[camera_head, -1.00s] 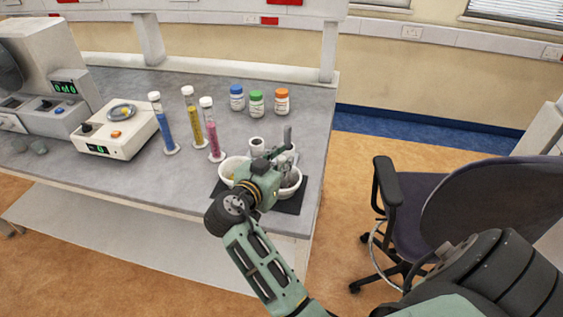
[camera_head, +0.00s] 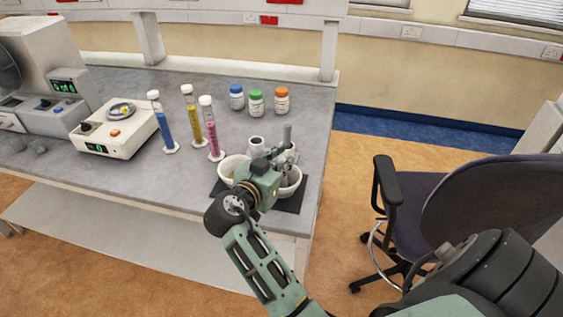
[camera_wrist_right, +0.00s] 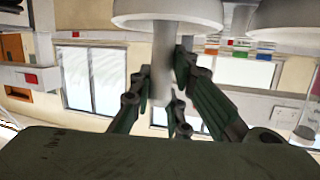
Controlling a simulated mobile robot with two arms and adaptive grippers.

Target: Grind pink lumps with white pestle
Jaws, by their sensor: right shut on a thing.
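My right gripper (camera_head: 282,154) is shut on the pestle (camera_head: 287,134), whose pale grey-white handle stands nearly upright above it. The pestle also shows in the wrist view (camera_wrist_right: 163,55), between the fingers (camera_wrist_right: 162,84), with its far end at a white mortar (camera_wrist_right: 165,10). In the head view this right-hand mortar (camera_head: 291,188) is partly covered by my gripper. A second white mortar (camera_head: 226,166) stands beside it on the left, with something yellowish inside. The pink lumps are not visible; the inside of the right mortar is hidden. My left gripper is out of view.
Both mortars stand on a black mat (camera_head: 288,207) near the bench's front right corner. A small white cup-like piece (camera_head: 256,142) is just behind. Blue, yellow and pink (camera_head: 212,137) cylinders stand to the left, lidded jars (camera_head: 256,103) behind. An office chair (camera_head: 410,205) is right of the bench.

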